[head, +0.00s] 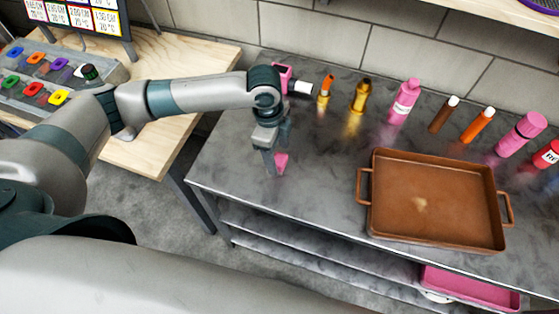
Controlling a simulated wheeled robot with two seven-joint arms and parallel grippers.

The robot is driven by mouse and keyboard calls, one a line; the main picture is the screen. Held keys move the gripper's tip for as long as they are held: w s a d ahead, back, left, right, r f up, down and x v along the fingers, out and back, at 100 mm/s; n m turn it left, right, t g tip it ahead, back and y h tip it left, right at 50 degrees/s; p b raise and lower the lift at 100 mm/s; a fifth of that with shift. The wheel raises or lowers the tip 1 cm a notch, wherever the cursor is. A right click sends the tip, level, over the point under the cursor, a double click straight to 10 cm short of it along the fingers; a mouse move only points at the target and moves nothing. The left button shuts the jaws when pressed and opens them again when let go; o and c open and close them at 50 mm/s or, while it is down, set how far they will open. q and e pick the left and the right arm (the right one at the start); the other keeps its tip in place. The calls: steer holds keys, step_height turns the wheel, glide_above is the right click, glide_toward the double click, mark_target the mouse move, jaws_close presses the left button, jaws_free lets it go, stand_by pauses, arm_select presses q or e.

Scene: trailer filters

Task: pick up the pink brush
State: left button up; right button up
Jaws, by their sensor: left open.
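A small bright pink piece (281,163), which may be part of the pink brush, shows on the grey tabletop at my left gripper's fingertips. The gripper hides part of it, so its full shape cannot be told. My left gripper (272,165) is open and points down at the left part of the grey table. I cannot tell whether a finger touches the pink piece. Another pink object (283,74) stands behind my left wrist, partly hidden, beside a white and black piece (303,88). My right gripper is not in view.
A brown two-handled tray (483,228) sits on the grey table (320,185) at the right. Several bottles, including a gold one (361,97) and a pink one (404,100), line the wall. A wooden table (165,62) stands left across a gap. Tabletop between gripper and tray is clear.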

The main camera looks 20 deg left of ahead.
mark_target(279, 159)
arm_select(q)
step_height(279, 159, down, 3)
steer(key=shift+w+d+p, duration=0.15)
steer(key=shift+p, duration=0.4)
steer(key=shift+f, duration=0.4)
steer(key=c, duration=1.3)
steer(key=shift+o, duration=0.2)
steer(key=shift+r, duration=0.15)
steer(key=shift+r+b, duration=0.4)
steer(key=shift+r, duration=0.2)
step_height(279, 159, up, 3)
steer(key=shift+w+f+b, duration=0.1)
steer(key=shift+f+b, duration=0.1)
steer(key=shift+b, duration=0.35)
steer(key=s+d+r+b, duration=0.3)
steer(key=d+r, duration=0.4)
steer(key=d, duration=0.4)
steer(key=shift+s, duration=0.4)
